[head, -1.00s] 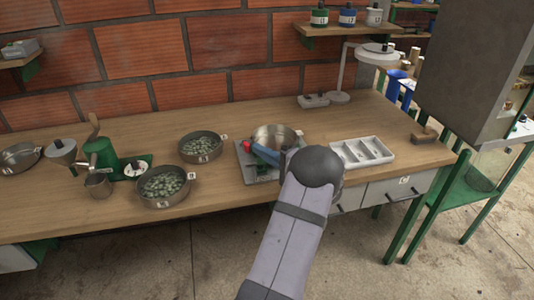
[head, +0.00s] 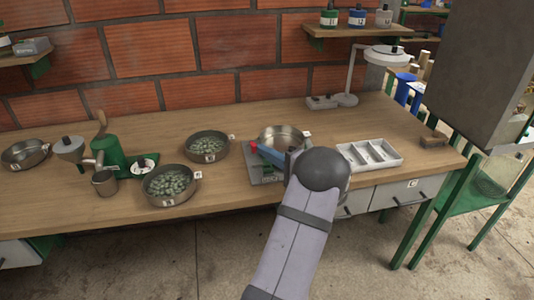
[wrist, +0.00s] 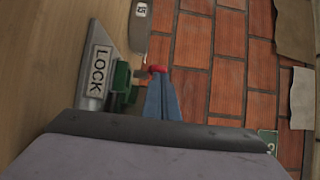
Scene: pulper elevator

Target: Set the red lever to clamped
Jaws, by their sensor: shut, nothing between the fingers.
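The red lever shows as a small red end (head: 253,145) beside the grey plate (head: 262,177), in front of a steel pan. In the wrist view its red end (wrist: 157,69) is right at the blue fingertips; I cannot tell whether they touch. My gripper (head: 260,149), with blue fingers (wrist: 160,84) together, is shut and empty. My wrist hides part of the plate, and the lever's lower part is hard to see.
A steel pan (head: 281,134) stands close behind the plate. A white compartment tray (head: 368,154) lies to the right. Two pans of green beans (head: 207,147) (head: 170,185) and a green hand grinder (head: 108,155) stand to the left. A grey box (head: 480,70) hangs at the right.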

